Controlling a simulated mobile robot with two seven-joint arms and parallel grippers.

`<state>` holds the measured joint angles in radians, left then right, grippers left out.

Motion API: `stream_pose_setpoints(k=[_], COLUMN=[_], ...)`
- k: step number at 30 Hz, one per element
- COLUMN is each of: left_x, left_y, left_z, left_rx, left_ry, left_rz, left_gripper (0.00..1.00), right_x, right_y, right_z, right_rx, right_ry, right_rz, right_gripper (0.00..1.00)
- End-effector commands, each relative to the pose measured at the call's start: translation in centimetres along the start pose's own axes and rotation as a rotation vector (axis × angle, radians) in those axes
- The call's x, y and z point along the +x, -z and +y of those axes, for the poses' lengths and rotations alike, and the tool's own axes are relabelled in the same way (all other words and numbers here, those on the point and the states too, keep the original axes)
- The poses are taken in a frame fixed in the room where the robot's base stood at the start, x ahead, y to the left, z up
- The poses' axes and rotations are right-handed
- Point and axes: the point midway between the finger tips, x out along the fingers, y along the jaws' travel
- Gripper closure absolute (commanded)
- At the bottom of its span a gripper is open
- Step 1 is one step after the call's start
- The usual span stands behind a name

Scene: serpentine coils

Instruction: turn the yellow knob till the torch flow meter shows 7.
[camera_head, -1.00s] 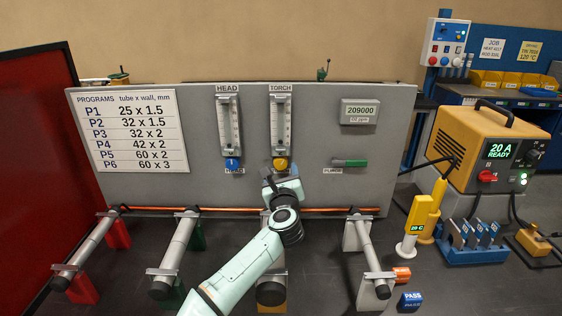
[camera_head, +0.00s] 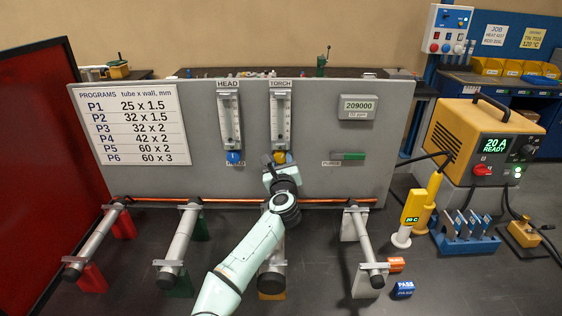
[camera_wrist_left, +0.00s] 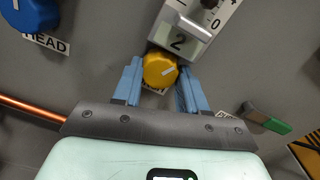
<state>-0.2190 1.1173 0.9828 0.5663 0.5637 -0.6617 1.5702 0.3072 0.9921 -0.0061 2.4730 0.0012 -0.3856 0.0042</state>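The yellow knob (camera_head: 280,158) sits on the grey panel under the torch flow meter (camera_head: 281,117). My left gripper (camera_head: 278,165) is at the knob. In the wrist view the two blue fingers of the left gripper (camera_wrist_left: 161,80) lie against the knob's opposite sides, with no clear gap. In the head view the gripper and wrist cover the knob's lower part. My right gripper is not in view.
The head flow meter (camera_head: 230,115) with its blue knob (camera_head: 234,157) is left of the torch meter. A green purge lever (camera_head: 348,156) is to the right. A copper tube (camera_head: 220,201) runs low along the panel, above several grey rollers.

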Motion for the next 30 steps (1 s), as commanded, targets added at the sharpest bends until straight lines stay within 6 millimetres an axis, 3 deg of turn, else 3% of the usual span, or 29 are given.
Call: stream_pose_setpoints(k=[11, 30], left_x=[0.0, 0.0], left_y=[-0.1, -0.1], left_z=[0.0, 0.1], left_rx=[0.085, 0.519], left_ry=[0.0, 0.005], left_rz=[-0.004, -0.022], left_gripper=[0.88, 0.88], right_x=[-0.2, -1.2], right_y=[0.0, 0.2], right_z=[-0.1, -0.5], right_rx=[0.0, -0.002], right_ry=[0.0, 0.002], right_rz=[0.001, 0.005], right_gripper=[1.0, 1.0])
